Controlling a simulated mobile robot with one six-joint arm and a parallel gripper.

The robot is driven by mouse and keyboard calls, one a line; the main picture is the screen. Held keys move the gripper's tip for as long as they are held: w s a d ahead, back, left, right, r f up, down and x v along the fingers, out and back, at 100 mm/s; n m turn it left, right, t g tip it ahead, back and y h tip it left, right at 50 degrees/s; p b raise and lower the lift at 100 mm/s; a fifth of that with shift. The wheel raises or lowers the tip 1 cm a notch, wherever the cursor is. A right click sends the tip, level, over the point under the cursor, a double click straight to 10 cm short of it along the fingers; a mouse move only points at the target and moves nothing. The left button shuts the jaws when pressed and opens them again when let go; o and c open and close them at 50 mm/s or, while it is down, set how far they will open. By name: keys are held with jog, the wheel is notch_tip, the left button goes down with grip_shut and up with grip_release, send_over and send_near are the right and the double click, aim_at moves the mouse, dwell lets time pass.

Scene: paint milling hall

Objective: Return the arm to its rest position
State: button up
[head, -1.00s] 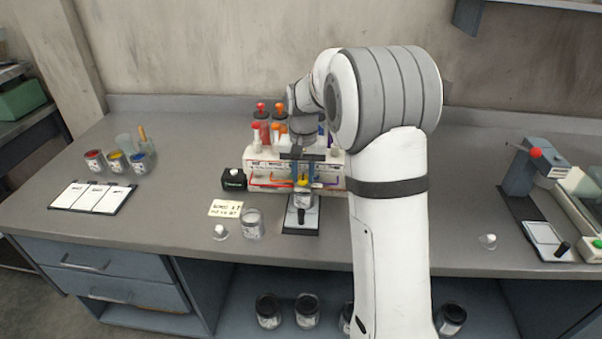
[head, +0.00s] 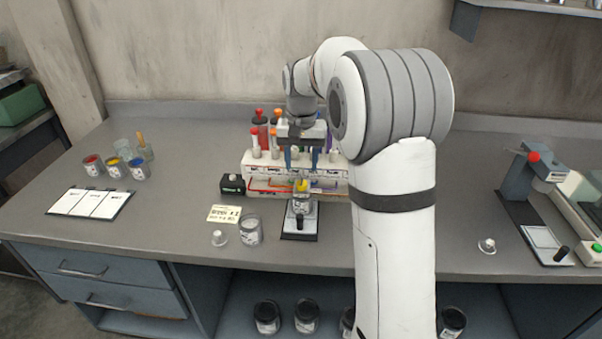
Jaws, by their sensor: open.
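My arm rises from the lower right and bends over the bench. My gripper (head: 302,158) points down in front of the dispensing rack (head: 268,170) with its coloured bottles. It is open, with its fingers apart and nothing visible between them. Below it a small jar (head: 303,205) with yellow at its top stands on a black-and-silver plate (head: 300,235). The fingertips appear above the jar. Part of the rack's right side is hidden behind my arm.
A glass jar (head: 250,230), a white cap (head: 219,238) and a note card (head: 224,214) lie left of the plate. Three paint pots (head: 115,168) stand farther left by a chart (head: 90,202). A red-knobbed device (head: 530,175) stands at right. The left bench is mostly clear.

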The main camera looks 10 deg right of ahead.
jog(key=shift+r, duration=1.05)
jog(key=shift+s, duration=0.1)
jog(key=s+f+n+t, duration=0.2)
jog(key=s+n, duration=0.1)
jog(key=s, duration=2.6)
jog(key=shift+a+f+t, duration=0.3)
jog(key=shift+f, duration=0.1)
